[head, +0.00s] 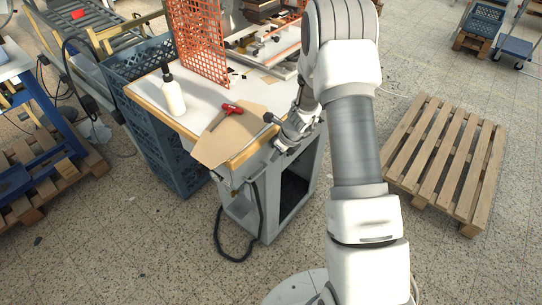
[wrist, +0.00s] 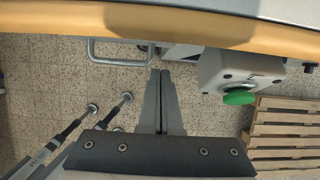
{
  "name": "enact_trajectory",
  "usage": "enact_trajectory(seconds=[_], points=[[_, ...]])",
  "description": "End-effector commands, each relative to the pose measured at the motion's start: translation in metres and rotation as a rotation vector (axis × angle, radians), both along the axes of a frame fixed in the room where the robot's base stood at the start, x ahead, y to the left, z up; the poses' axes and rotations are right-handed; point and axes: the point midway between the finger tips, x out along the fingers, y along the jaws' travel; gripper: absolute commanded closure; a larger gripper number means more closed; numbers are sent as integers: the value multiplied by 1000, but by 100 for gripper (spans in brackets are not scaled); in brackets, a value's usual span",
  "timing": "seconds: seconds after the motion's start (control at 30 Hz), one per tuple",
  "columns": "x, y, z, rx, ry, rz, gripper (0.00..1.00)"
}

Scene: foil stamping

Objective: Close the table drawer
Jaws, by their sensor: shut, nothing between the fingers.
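The table (head: 203,107) has a pale top with a wooden front edge, which runs across the top of the wrist view (wrist: 150,22). A grey metal bar handle (wrist: 92,52) sticks out below that edge, left of my fingers. It looks like the drawer's handle, but the drawer body is hidden under the tabletop, so I cannot tell how far out it is. My gripper (head: 281,148) is at the table's front right. In the wrist view my gripper (wrist: 160,73) is shut and empty, its fingertips just right of the handle and apart from it.
A grey box with a green button (wrist: 238,97) hangs under the edge, right of my fingers. A pallet (head: 450,155) is on the floor right; a blue crate (head: 165,150) stands left.

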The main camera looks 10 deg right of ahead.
Motion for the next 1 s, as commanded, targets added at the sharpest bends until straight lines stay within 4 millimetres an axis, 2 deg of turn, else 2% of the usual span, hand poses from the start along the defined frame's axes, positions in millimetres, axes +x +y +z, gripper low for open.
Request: enact_trajectory(seconds=[0.07, 0.1, 0.2, 0.5, 0.7, 0.87, 1.0], points=[[-2, -6, -1, -1, 0, -1, 100], [-4, -7, 13, -2, -4, 1, 100], [-10, -12, 33, -2, -3, 2, 100], [-26, -24, 80, -2, 0, 1, 100], [-31, -27, 92, -1, 2, 1, 100], [-31, -27, 94, -1, 1, 3, 100], [-33, -22, 111, -15, -27, 74, 100]])
